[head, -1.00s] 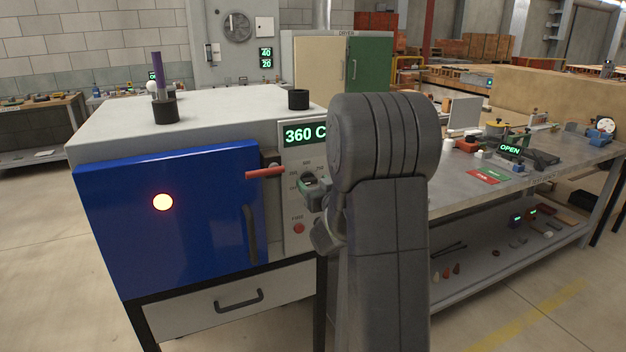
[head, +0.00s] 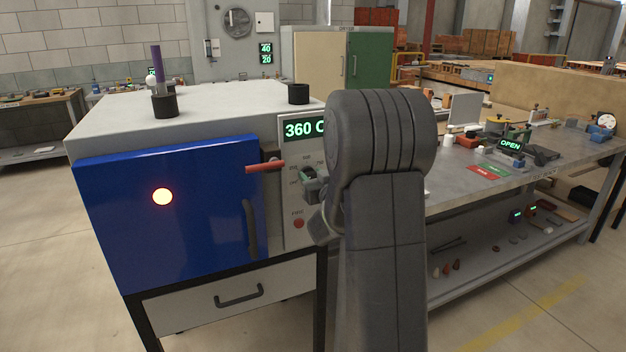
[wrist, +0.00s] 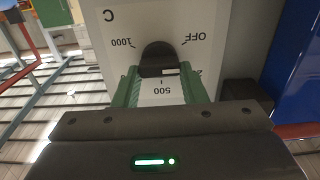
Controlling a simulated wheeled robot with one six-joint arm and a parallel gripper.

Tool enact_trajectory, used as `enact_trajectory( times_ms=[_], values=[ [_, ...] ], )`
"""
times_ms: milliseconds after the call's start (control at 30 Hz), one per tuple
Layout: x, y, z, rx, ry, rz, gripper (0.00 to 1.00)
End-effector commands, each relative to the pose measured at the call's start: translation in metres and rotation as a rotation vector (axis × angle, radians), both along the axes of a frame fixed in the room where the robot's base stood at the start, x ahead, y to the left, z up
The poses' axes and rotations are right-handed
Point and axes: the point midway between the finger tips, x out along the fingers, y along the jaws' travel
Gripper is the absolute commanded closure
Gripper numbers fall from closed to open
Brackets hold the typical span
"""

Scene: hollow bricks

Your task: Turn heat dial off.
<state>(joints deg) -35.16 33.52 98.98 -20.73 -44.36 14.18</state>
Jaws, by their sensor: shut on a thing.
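The heat dial (wrist: 158,58) is a dark round knob on the pale front panel of the furnace. In the wrist view its scale is upside down, with OFF at upper right, 1000 at upper left and 500 below. A pale mark on the dial lies on the side towards 500. My gripper (wrist: 160,80) has its green fingers shut on the dial from both sides. In the head view my gripper (head: 309,181) is small and partly covers the dial, and my arm hides the panel's right side. The display (head: 303,129) reads 360 C.
The blue furnace door (head: 165,225) is shut, with a glowing round window (head: 162,197). A red lever (head: 265,167) sticks out left of the dial, and a red button (head: 299,223) is below it. A workbench (head: 450,190) with tools stands at right.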

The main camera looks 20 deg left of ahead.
Motion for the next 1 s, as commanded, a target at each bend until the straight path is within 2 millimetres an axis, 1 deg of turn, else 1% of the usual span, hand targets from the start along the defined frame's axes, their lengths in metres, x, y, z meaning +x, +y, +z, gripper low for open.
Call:
enact_trajectory(
  times_ms=[33, 133, 600, 800, 1000],
  values=[
    [-0.0002, -0.0001, -0.0036, -0.011, -0.017, 0.000, 0.85],
    [-0.0007, 0.0003, -0.0058, -0.046, -0.058, 0.000, 0.85],
    [-0.0022, 0.0017, -0.0055, -0.253, -0.301, 0.001, 0.85],
    [-0.0026, 0.0021, -0.0039, -0.310, -0.365, 0.001, 0.85],
    [-0.0026, 0.0024, -0.0024, -0.336, -0.393, 0.001, 0.85]
  ],
)
